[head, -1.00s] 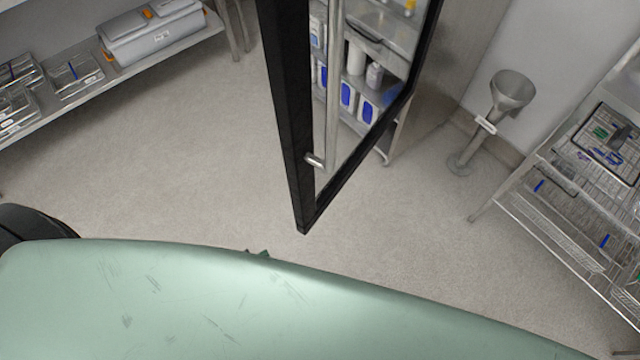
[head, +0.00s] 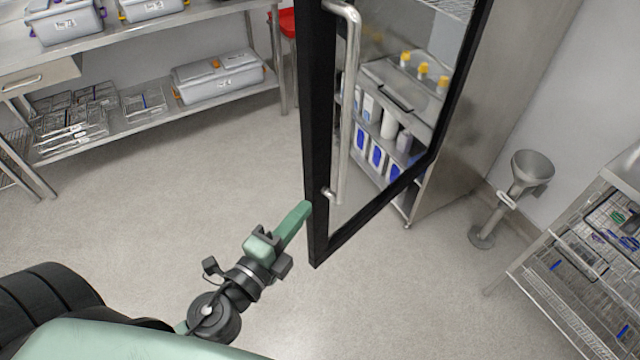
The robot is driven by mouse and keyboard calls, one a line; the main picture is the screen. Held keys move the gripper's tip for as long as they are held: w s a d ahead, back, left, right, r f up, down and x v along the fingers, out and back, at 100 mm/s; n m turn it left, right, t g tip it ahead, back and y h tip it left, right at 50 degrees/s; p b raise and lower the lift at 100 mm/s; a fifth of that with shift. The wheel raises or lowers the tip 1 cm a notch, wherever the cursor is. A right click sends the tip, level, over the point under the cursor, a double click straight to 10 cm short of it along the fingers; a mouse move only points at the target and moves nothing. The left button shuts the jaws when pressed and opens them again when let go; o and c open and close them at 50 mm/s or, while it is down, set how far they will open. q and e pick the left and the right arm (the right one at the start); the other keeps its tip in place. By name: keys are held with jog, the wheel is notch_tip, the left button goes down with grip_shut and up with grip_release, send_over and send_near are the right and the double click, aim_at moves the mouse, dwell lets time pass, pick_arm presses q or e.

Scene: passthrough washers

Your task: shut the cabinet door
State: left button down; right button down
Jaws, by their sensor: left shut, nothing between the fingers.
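The cabinet door (head: 317,150) stands open in the head view, a black-framed glass panel seen nearly along its edge. Its long metal handle (head: 350,100) runs up the side of the frame. The cabinet (head: 480,120) is behind it to the right, with bottles and boxes on its shelves showing through the glass. My left gripper (head: 306,207) is shut and empty, its green fingertips close to the lower left edge of the door frame. I cannot tell whether they touch it. My right gripper is not in view.
A steel table with a lower shelf (head: 180,118) holds trays and grey boxes at the upper left. A funnel-topped floor stand (head: 480,237) and a wire rack (head: 560,300) stand at the right. The floor left of the door is clear.

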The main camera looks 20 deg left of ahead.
aim_at(320, 190)
pick_arm(q)
jog(key=w+p, duration=0.1)
jog(key=w, duration=0.1)
jog(key=w+p, duration=0.1)
jog(key=w, duration=0.1)
jog(key=w+d+p, duration=0.1)
jog(key=w, duration=0.1)
jog(key=shift+w+r, duration=0.15)
jog(key=shift+w+d, duration=0.15)
jog(key=shift+w, duration=0.25)
